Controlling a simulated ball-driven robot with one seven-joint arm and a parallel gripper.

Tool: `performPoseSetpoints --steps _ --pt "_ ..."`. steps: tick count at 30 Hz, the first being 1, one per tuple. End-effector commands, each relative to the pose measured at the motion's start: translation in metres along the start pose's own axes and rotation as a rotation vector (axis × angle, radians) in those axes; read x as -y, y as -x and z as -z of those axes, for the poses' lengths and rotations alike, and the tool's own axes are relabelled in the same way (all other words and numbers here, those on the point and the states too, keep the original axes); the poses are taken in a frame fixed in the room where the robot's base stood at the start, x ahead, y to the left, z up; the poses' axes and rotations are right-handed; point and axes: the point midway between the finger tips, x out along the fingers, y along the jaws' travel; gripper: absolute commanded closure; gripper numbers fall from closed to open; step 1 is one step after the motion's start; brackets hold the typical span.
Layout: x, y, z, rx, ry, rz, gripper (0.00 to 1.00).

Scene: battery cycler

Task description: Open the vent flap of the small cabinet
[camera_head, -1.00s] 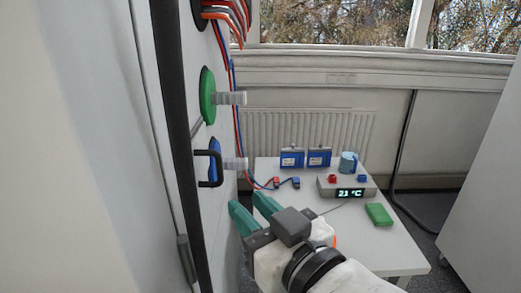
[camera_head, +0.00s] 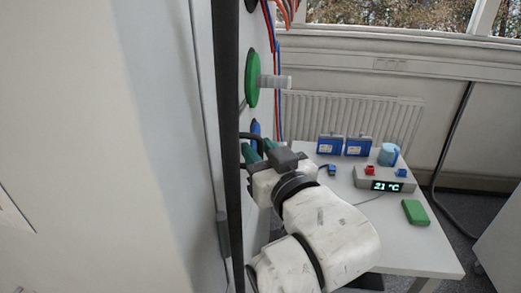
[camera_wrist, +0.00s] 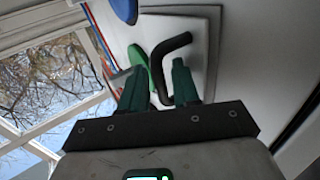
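A black bent handle (camera_wrist: 178,42) stands out from a square grey panel (camera_wrist: 207,25) on a white cabinet face (camera_wrist: 255,50) in the wrist view; this panel looks like the vent flap. I cannot tell whether it stands ajar. In the head view the handle (camera_head: 246,136) is partly hidden by my gripper (camera_head: 259,153). My gripper has green fingers and reaches the handle from the front right. In the wrist view my gripper (camera_wrist: 159,86) has its fingers apart, with the handle's lower end between them. Whether either finger touches the handle is unclear.
A green disc (camera_head: 252,80) with a clear rod and a blue disc (camera_head: 256,128) sit on the face near the handle. Red and blue cables (camera_head: 269,12) hang there. A white table (camera_head: 420,250) at right holds blue boxes (camera_head: 330,145), a temperature display (camera_head: 386,186) and a green block (camera_head: 415,212).

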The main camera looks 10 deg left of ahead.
Motion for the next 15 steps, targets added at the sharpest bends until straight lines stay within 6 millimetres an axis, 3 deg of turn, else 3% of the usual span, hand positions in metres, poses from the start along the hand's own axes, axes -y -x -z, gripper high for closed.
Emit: performPoseSetpoints --steps 6,15 --pt "0.0 0.0 -0.0001 0.0 0.0 0.0 0.7" --pt "-0.0001 0.0002 -0.0002 0.001 0.0 0.0 0.99"
